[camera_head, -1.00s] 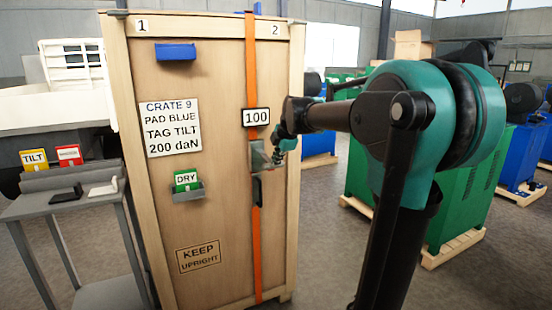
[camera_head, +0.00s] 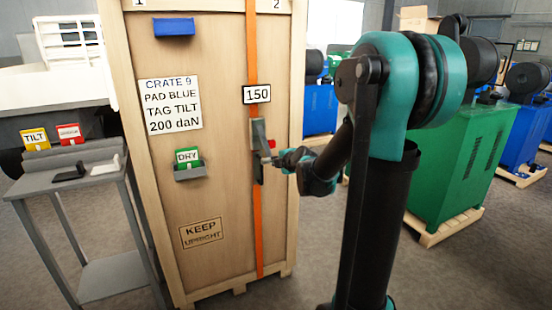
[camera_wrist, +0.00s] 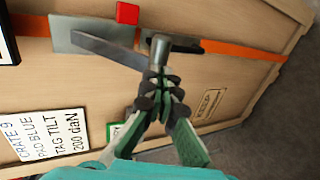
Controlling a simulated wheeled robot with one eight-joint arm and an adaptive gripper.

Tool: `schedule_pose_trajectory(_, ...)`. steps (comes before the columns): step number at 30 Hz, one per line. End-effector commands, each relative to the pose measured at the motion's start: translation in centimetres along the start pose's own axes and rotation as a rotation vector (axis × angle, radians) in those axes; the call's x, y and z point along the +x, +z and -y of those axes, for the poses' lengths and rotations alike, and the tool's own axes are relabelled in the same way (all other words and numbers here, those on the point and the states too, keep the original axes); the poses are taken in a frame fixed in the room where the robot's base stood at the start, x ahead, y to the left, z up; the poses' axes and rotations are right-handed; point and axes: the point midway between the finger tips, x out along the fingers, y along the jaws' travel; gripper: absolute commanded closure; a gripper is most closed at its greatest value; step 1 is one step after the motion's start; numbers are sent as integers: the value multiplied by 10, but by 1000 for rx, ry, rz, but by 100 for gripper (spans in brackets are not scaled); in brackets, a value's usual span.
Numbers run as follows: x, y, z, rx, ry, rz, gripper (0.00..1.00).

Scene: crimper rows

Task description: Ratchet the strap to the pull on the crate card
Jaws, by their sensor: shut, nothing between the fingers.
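A tall wooden crate (camera_head: 215,255) has an orange strap (camera_head: 251,50) running down its front. The crate card (camera_head: 170,104) reads CRATE 9, PAD BLUE, TAG TILT, 200 daN.
A blue pad (camera_head: 174,27) is near the crate top under mark 1. A green DRY tag (camera_head: 187,158) sits in a crate holder. A grey stand (camera_head: 35,184) at left carries a yellow TILT tag (camera_head: 34,138), a red tag (camera_head: 70,134) and small black and white items.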

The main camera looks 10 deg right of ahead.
Motion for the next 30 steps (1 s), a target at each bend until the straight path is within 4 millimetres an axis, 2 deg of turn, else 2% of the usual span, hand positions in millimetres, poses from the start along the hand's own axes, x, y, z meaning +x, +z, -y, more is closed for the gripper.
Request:
schedule_pose_trajectory(10,10,0,6,-1,-2,-1,100)
schedule_pose_trajectory(30,8,-6,4,-2,-4,-2,100)
